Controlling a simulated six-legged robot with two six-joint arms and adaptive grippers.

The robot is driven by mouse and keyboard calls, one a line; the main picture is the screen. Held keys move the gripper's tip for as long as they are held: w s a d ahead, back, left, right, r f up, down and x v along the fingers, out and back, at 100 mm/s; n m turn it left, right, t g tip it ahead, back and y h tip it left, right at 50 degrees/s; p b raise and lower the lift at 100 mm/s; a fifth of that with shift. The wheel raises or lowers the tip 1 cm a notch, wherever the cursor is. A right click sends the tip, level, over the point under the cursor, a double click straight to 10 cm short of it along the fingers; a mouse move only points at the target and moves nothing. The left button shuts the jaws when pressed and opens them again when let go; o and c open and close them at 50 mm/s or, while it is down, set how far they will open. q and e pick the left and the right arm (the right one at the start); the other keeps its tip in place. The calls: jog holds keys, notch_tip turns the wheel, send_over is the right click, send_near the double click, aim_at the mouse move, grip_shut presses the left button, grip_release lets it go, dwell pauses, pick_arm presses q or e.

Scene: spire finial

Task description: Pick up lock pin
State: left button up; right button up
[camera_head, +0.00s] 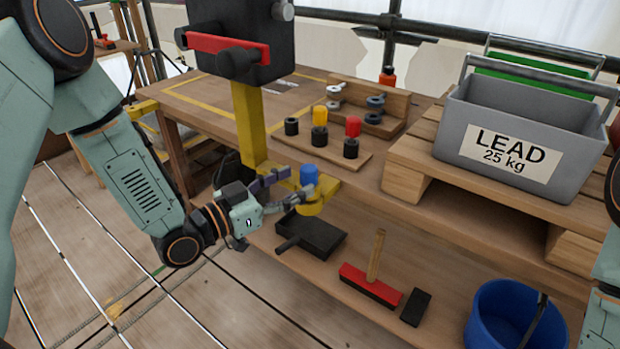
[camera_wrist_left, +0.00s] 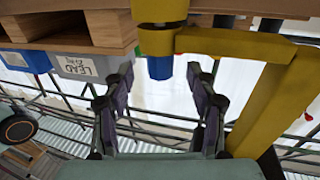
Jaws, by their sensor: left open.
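A blue-topped pin (camera_head: 309,174), which looks like the lock pin, sits upright in a yellow ring holder (camera_head: 309,206) at the end of a yellow bracket. My left gripper (camera_head: 295,184) is open, its fingers reaching from the left towards the blue top. In the left wrist view, which is upside down, the blue top (camera_wrist_left: 160,68) shows between the tips of the two dark fingers (camera_wrist_left: 161,78), with gaps on both sides. I see no grip on it. The pin's lower part is hidden in the holder. My right gripper is out of view.
The yellow post (camera_head: 248,125) with a black and red head stands close behind my left gripper. Coloured pegs stand on a board (camera_head: 350,160) on the workbench. A grey lead crate (camera_head: 520,130) is at right.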

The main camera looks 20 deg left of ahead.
aim_at(302, 178)
pick_arm(q)
jog(key=b+x, duration=0.1)
jog(key=x, duration=0.2)
jog(key=shift+w+d, duration=0.2)
jog(key=shift+w, duration=0.05)
jog(key=shift+w+d, duration=0.15)
jog(key=shift+w, duration=0.15)
jog(key=shift+w+d+r, duration=0.15)
jog(key=shift+w+d, duration=0.1)
jog(key=shift+a, duration=0.1)
jog(key=shift+c, duration=1.2)
grip_shut()
